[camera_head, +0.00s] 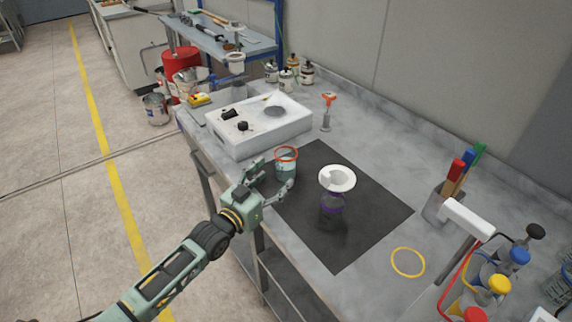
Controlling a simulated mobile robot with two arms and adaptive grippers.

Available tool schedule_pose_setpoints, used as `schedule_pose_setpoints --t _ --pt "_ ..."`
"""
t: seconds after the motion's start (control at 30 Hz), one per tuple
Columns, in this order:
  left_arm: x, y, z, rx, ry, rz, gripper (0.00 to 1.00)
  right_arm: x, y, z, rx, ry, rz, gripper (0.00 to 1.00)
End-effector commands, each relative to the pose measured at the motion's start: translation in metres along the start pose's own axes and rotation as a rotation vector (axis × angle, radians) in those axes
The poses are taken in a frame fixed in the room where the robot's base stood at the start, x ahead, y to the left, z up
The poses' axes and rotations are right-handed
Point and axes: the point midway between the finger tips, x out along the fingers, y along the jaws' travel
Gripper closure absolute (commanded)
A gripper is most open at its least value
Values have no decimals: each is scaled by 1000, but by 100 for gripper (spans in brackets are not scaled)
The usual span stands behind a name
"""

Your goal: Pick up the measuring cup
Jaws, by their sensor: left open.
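The measuring cup (287,167) looks like a clear cup with an orange-red rim and bluish contents. It stands upright at the left edge of the black mat (370,210) on the grey workbench. My left gripper (273,178) is open, with its fingers spread at the near-left side of the cup. One finger is to the left of the cup and the other is low in front of it. I cannot tell whether either finger touches the cup. My right gripper is not in view.
A dark bottle with a white funnel-like top (337,178) stands on the mat to the right. A white box-shaped device (260,138) sits behind the cup. A yellow ring (408,262) and a tool holder (437,207) are further right. Several jars stand at the back.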

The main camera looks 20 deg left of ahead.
Motion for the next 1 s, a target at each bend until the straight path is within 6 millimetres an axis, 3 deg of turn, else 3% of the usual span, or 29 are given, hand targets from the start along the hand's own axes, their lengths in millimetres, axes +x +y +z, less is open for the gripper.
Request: schedule_pose_setpoints --t 0.2,0.47,1.0 --pt "29 -1 -2 0 1 0 33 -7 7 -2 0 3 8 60" --pt "32 -1 -1 1 1 0 33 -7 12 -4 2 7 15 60" --pt "31 -1 -1 1 0 0 79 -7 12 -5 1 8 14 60"
